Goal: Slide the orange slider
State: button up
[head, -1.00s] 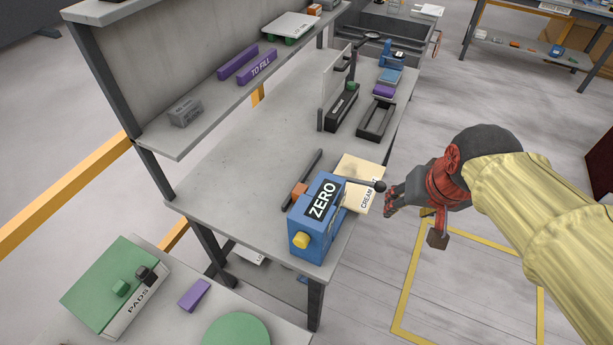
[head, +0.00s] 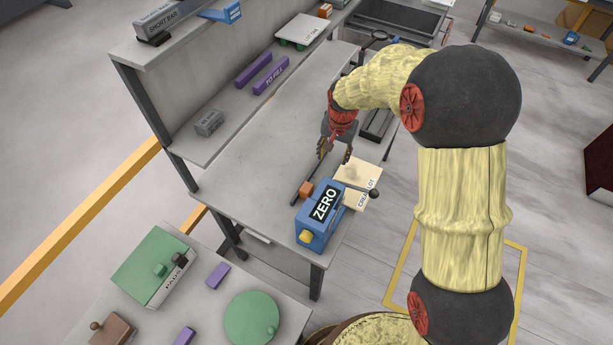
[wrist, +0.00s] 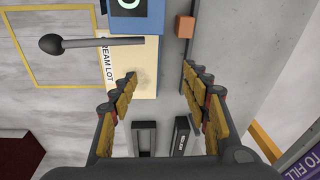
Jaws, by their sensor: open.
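The orange slider (head: 306,190) is a small block on a dark rail (head: 309,178), which lies on the grey bench behind the blue ZERO box (head: 319,215). My gripper (head: 335,157) is open and empty over the bench, near the far end of the rail. In the wrist view its two spread fingers (wrist: 163,80) point toward the box side, with the rail passing by the right finger's tip. The slider is beyond the fingertips, apart from them.
A cream board (head: 355,174) lies beside the ZERO box, and a black-knobbed lever (wrist: 90,43) reaches over it. A shelf (head: 185,135) runs along the bench's left. Bare bench (head: 250,160) lies left of the rail.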

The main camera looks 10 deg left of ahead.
jog(key=a+f+g+p, duration=0.1)
jog(key=a+f+p, duration=0.4)
jog(key=a+f, duration=0.15)
jog(key=m+p, duration=0.1)
jog(key=p, duration=0.2)
send_over(306, 187)
jog(key=shift+g+h, duration=0.3)
notch_tip(306, 187, down, 6)
jog(key=shift+d+f, duration=0.1)
jog(key=shift+f+p, duration=1)
jog(key=shift+f, duration=3.05)
jog(key=c, duration=1.1)
grip_shut()
